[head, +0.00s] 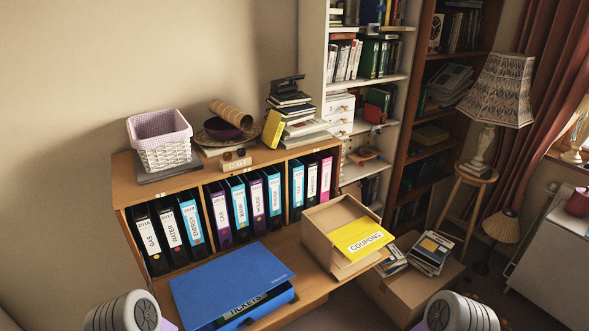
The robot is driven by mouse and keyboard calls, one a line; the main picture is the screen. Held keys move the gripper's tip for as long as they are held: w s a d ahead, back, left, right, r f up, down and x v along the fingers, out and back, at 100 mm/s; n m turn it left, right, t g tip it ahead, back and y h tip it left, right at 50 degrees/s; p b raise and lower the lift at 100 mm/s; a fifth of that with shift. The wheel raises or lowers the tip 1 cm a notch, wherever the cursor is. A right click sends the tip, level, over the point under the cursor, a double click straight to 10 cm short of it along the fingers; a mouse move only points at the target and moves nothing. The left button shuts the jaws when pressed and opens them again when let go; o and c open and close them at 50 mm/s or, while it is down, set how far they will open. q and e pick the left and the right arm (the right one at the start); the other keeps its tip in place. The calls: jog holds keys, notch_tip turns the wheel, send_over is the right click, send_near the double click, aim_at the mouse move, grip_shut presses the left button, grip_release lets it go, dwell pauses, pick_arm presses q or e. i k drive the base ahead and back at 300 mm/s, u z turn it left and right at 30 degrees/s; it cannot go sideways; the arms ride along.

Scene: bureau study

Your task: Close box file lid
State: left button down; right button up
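A blue box file (232,283) lies on the front ledge of the wooden shelf unit, left of centre. Its flat lid sits raised above the box body at the front, leaving a dark gap. The front wall carries a label reading TICKETS, partly covered from above by the lid. Neither of my grippers shows; only grey-white parts of my two arms come in at the bottom edge, one left and one right of the box file.
An open cardboard box (341,216) with a yellow COUPONS front stands on the ledge to the right. Several labelled binders (272,196) line the shelf behind. A white basket (160,150) and stacked books (298,118) sit on top.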

aim_at(201, 296)
jog(key=z, duration=1.1)
jog(key=i, duration=0.55)
jog(key=u, duration=2.15)
